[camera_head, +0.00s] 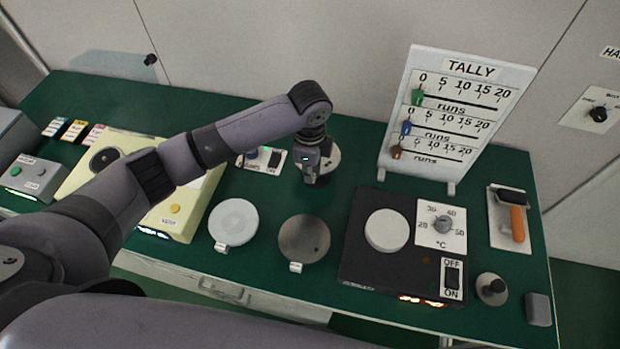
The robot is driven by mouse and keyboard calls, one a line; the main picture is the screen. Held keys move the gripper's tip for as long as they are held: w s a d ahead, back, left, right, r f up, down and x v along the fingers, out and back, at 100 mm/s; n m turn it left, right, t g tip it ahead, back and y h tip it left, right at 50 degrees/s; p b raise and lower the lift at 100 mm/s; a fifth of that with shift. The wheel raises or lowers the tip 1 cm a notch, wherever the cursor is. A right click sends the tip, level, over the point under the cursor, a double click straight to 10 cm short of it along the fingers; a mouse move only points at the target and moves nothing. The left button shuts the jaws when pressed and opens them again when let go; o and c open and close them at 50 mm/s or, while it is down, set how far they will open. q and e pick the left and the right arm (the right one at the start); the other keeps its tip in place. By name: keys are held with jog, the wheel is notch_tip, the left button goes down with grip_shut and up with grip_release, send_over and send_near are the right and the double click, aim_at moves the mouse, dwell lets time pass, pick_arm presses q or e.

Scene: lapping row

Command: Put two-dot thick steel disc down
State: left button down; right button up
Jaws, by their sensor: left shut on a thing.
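My left gripper (312,180) points down over the green bench, in front of a pale round piece (331,154). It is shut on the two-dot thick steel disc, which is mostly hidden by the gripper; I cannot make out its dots. A dark grey round plate (304,240) with one small dark spot and a white tag lies nearer, below the gripper in the picture. A light round plate (233,221) with a tag lies to its left. My right gripper is not in view.
A black hot plate unit (365,268) with a white round top (386,230) and a dial stands at right. A TALLY board (447,115) stands behind it. A cream machine (190,205) is at left.

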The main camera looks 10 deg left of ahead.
pick_arm(q)
jog(key=shift+f, duration=2.2)
jog(key=shift+f, duration=0.1)
jog(key=c, duration=1.6)
grip_release()
jog(key=shift+c, duration=0.2)
notch_tip(320, 180, up, 12)
jog(key=shift+s+r+b, duration=0.1)
jog(key=shift+s+b, duration=0.05)
jog(key=shift+b, duration=0.2)
